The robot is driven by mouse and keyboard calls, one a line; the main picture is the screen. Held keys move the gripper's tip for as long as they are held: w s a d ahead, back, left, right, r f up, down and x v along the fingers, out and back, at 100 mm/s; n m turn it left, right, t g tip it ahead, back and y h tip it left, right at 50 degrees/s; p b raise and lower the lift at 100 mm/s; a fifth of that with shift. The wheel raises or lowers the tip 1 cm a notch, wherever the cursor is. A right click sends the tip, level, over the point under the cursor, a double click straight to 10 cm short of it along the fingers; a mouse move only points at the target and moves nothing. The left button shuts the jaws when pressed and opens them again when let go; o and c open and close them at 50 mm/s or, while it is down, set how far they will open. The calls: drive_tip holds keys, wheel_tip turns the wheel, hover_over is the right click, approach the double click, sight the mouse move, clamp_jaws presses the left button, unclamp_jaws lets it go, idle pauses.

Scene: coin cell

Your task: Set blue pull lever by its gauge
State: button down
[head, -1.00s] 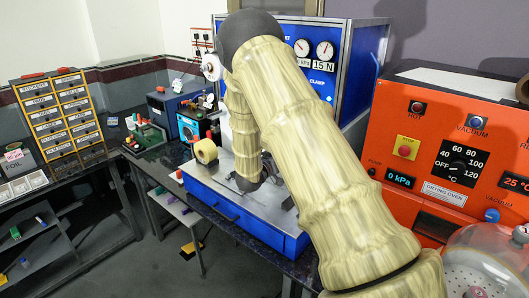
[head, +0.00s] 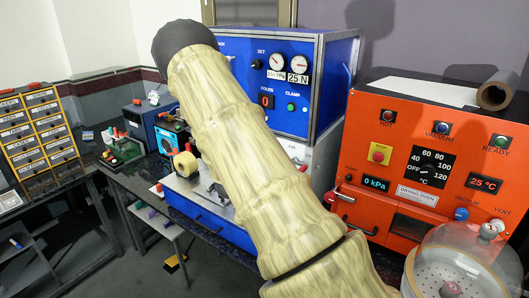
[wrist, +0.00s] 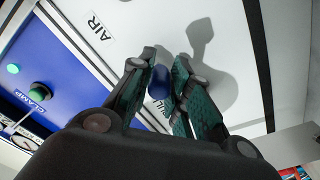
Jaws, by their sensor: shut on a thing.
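The blue pull lever (wrist: 159,82) shows in the wrist view as a dark blue knob between my fingers, in front of a white panel. My gripper (wrist: 162,78) is shut on it, with a finger on each side. In the head view my arm hides the gripper and the lever. The blue machine (head: 325,75) has two round gauges near its top. The right gauge (head: 298,64) has a readout of 25 N. The left gauge (head: 276,62) has a kPa readout too small to read surely.
A CLAMP button (wrist: 39,90) and an AIR label (wrist: 100,27) are on the panel in the wrist view. The orange drying oven (head: 365,120) stands close on the right, with a glass bell jar (head: 468,260) in front. A yellow roll (head: 185,164) lies left of my arm.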

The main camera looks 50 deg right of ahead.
drive_tip(key=c, duration=1.3)
unclamp_jaws()
drive_tip(key=shift+a, duration=0.15)
drive_tip(key=a, duration=1.1)
drive_tip(key=shift+s+a, duration=0.35)
drive_tip(key=shift+s, duration=0.05)
